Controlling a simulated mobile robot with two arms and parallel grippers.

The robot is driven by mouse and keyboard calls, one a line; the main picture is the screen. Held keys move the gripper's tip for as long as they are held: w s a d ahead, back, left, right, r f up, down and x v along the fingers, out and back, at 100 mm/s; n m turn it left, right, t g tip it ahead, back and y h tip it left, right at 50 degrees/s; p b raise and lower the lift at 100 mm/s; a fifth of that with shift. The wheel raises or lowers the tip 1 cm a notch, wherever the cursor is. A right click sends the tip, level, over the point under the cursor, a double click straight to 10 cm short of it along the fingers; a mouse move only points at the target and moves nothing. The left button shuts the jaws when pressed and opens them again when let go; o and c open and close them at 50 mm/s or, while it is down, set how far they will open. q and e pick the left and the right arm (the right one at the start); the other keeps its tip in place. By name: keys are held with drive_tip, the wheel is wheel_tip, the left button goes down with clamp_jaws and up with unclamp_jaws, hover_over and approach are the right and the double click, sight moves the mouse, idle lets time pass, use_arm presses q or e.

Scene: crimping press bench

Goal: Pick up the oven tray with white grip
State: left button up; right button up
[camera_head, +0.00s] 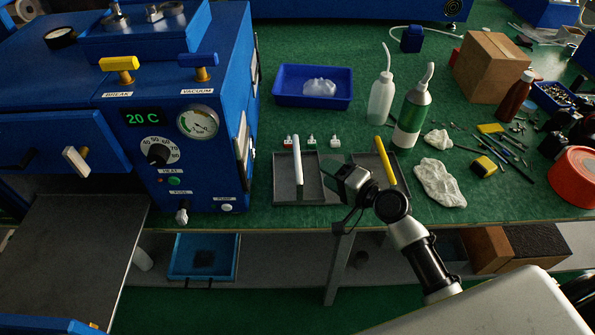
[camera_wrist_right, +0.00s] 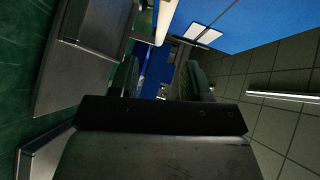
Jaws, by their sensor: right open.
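The oven tray with the white grip (camera_head: 284,190) is a flat dark grey tray on the green bench, right of the blue oven. Its white grip (camera_head: 297,160) is a bar rising from the tray; a pale bar, likely this grip, shows at the top of the right wrist view (camera_wrist_right: 163,20). My right gripper (camera_head: 333,172) is just right of the white grip, over the gap between two trays. Its fingers also show in the right wrist view (camera_wrist_right: 157,78), apart with nothing held between them. My left gripper is not in view.
A similar tray with a yellow grip (camera_head: 386,160) lies partly behind my right arm. The blue oven (camera_head: 200,120) stands left. Behind are a blue bin (camera_head: 290,98), a white bottle (camera_head: 381,100) and a green-labelled bottle (camera_head: 411,118). Small white-topped pieces (camera_head: 311,141) sit behind the trays.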

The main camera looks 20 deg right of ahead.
sight(299, 152)
drive_tip(key=shift+t, duration=0.3)
drive_tip(key=x, duration=0.5)
drive_tip(key=shift+w+d+r, duration=0.1)
drive_tip(key=shift+d+r, duration=0.05)
drive_tip(key=shift+d, duration=0.1)
drive_tip(key=shift+p+x, duration=0.5)
drive_tip(key=shift+x, duration=2.5)
drive_tip(key=shift+c, duration=0.5)
clamp_jaws()
